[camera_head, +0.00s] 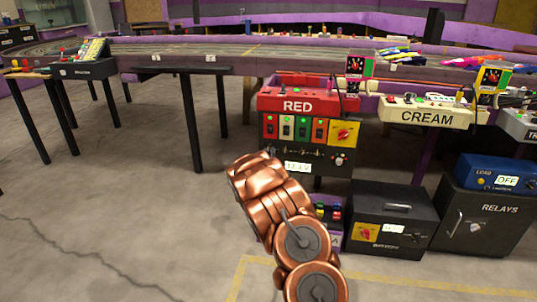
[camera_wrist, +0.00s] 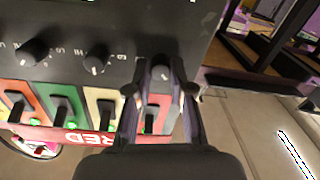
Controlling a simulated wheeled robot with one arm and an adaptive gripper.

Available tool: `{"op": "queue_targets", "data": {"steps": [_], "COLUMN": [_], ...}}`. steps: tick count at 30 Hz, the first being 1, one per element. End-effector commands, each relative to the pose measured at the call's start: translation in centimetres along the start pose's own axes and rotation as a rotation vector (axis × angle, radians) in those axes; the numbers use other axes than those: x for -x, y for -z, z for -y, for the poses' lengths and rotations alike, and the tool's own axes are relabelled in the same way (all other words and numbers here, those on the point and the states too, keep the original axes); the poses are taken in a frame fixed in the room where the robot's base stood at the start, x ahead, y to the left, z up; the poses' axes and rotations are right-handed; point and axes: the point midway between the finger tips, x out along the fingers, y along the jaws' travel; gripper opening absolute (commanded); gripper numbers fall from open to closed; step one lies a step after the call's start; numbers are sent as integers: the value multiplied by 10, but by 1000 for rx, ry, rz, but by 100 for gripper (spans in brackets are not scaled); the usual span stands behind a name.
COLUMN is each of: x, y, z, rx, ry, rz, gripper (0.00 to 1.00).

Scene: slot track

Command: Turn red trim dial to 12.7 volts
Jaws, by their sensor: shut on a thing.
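In the wrist view the panel (camera_wrist: 120,22) appears upside down. My gripper (camera_wrist: 161,76) has its two fingers on either side of a dark knob (camera_wrist: 161,71) at the end of the knob row, shut on it. I take this knob to be the trim dial; its pointer mark is not clear. In the head view my copper arm hides the gripper and this knob.
Two other knobs (camera_wrist: 95,62) and (camera_wrist: 32,52) sit beside the held one. Coloured switches (camera_wrist: 60,108) lie close to my fingers. A CREAM unit (camera_head: 427,117), a black box (camera_head: 392,218) and a RELAYS cabinet (camera_head: 490,215) stand to the right. Floor at left is clear.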

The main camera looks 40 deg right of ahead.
Motion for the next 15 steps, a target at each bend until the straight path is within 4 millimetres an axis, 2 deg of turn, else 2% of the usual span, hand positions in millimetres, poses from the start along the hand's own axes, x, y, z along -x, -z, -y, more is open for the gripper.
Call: {"op": "queue_targets", "data": {"steps": [1,3,15], "x": [0,0,0], "y": [0,0,0], "z": [0,0,0], "rx": [0,0,-29], "ry": [1,1,0], "rz": [0,0,1], "gripper": [7,0,0]}}
